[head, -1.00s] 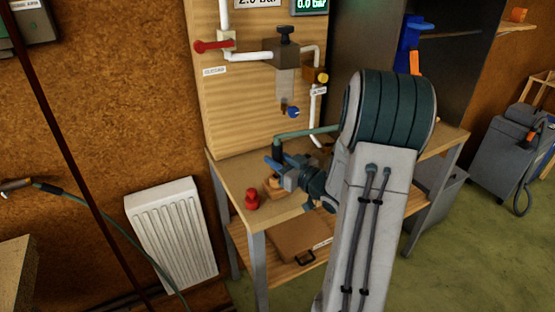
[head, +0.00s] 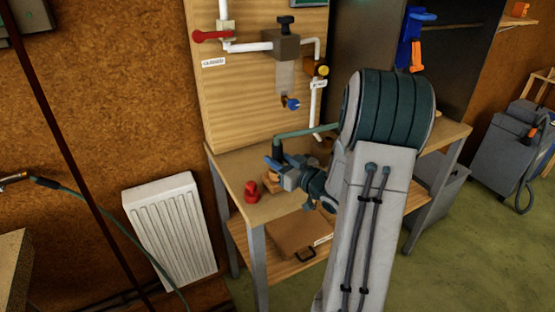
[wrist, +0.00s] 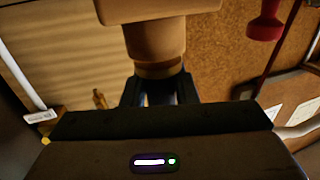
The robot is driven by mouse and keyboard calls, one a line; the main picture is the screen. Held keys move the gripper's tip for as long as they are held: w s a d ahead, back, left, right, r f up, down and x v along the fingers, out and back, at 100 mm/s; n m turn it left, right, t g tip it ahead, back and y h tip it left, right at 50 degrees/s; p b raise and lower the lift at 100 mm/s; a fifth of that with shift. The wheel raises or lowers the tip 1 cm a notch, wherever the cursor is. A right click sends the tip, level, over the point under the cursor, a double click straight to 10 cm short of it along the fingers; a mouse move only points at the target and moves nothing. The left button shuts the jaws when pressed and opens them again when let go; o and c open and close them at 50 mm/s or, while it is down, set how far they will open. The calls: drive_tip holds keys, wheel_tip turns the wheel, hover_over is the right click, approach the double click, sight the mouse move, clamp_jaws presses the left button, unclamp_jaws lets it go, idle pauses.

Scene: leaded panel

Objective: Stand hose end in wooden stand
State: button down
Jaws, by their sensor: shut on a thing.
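My gripper (head: 274,164) is at the left part of the bench in the head view, shut on the hose end. The dark green hose end (head: 279,148) stands up above the fingers and bends right into a hose running towards my arm. The tan wooden stand (head: 270,183) is on the bench just under my gripper. In the wrist view the stand (wrist: 157,42) is straight ahead of the fingers (wrist: 158,92), with its wider foot at the top of the picture. Where the hose end meets the stand is hidden, so I cannot tell how far in it is.
A red knob-shaped object (head: 250,191) stands on the bench (head: 229,178), left of the stand. A wooden panel with white pipes (head: 316,105) and a filter (head: 286,75) rises behind. A brown case (head: 297,236) lies on the shelf below. Bare bench lies between the red object and the panel.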

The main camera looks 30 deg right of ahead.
drive_tip(key=shift+f, duration=0.4)
drive_tip(key=c, duration=1.1)
unclamp_jaws()
drive_tip(key=shift+o, duration=0.2)
drive_tip(key=b+v, duration=0.2)
drive_tip(key=v, duration=1.2)
drive_tip(key=shift+r, duration=0.15)
drive_tip(key=shift+w, duration=0.15)
